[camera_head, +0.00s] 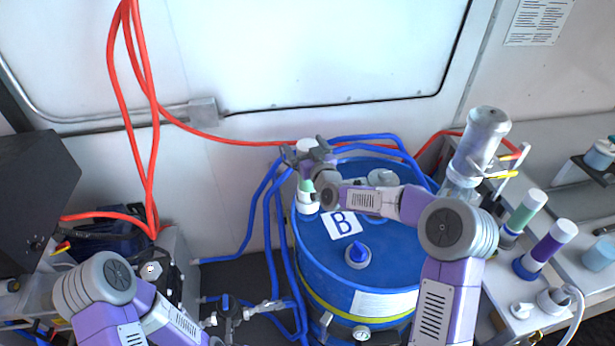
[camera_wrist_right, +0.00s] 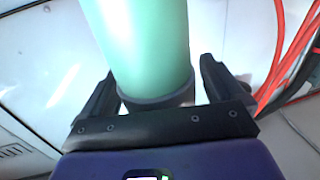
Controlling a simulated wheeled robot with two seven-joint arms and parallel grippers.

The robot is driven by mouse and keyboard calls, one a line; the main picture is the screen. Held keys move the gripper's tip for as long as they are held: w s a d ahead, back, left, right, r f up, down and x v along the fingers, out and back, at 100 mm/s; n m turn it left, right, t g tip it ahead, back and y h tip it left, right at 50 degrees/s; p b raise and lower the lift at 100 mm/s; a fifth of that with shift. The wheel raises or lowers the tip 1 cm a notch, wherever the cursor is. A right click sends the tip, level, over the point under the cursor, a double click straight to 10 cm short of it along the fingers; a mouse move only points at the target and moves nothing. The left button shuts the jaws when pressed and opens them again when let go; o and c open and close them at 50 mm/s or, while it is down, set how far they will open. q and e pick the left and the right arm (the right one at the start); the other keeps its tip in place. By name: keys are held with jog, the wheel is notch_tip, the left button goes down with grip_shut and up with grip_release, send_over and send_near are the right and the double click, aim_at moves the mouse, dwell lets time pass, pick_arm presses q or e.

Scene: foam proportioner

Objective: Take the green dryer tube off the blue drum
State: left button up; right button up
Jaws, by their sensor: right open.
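The green dryer tube (camera_head: 306,186) stands upright on the blue drum (camera_head: 325,250), at the back left of its lid; its cap is white. My right gripper (camera_head: 306,152) is at the tube's upper part, open. In the right wrist view the green tube (camera_wrist_right: 145,45) stands between the two spread fingers (camera_wrist_right: 158,88), with a dark grey ring near the palm. I cannot tell whether a finger touches it.
The drum lid carries a blue-capped fitting (camera_head: 358,254) and a white B label (camera_head: 341,223). Blue hoses (camera_head: 268,215) run close by the tube. On the right bench stand another green tube (camera_head: 525,212), a purple tube (camera_head: 549,247) and a clear cylinder (camera_head: 480,140).

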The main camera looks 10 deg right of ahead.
jog(key=shift+c, duration=0.4)
grip_shut()
jog(key=shift+r, duration=0.15)
